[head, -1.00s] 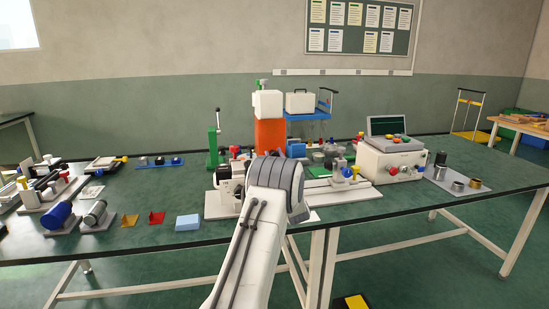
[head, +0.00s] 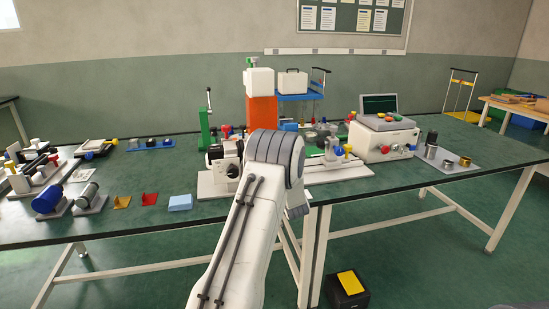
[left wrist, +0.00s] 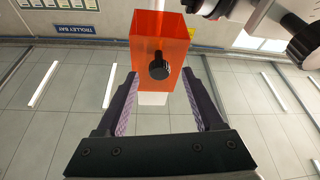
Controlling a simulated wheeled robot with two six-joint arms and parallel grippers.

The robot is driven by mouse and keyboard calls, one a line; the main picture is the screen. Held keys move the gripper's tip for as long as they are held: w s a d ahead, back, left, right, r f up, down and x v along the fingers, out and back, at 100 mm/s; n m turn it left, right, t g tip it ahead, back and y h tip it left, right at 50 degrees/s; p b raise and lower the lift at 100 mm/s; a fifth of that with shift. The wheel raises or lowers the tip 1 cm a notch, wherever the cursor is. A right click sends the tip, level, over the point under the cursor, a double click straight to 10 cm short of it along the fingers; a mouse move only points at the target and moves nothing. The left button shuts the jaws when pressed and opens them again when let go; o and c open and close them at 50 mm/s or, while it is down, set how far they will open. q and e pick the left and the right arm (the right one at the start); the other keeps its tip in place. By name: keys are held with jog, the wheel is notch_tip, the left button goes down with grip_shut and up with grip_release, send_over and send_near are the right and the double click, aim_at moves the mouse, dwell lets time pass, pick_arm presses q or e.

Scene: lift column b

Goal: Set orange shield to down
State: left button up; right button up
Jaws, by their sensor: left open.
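The orange shield (head: 262,111) stands upright on the lathe-like machine on the bench, below a white block, with its lower part hidden behind my arm in the head view. In the left wrist view the orange shield (left wrist: 158,40) is a translucent orange box with a round black knob (left wrist: 159,68) on its face. My left gripper (left wrist: 159,84) is open, its two dark fingers pointing toward the shield with the knob between their lines. I cannot tell whether either finger touches it. In the head view my left gripper is hidden by its arm. My right gripper is not in view.
A green lever stand (head: 204,130) is left of the shield. A white control box (head: 384,141) with coloured buttons is to the right. A black box (head: 347,290) is on the floor.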

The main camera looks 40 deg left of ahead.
pick_arm(q)
jog(key=v, duration=0.5)
jog(key=shift+s+d, duration=0.1)
dwell(0.3)
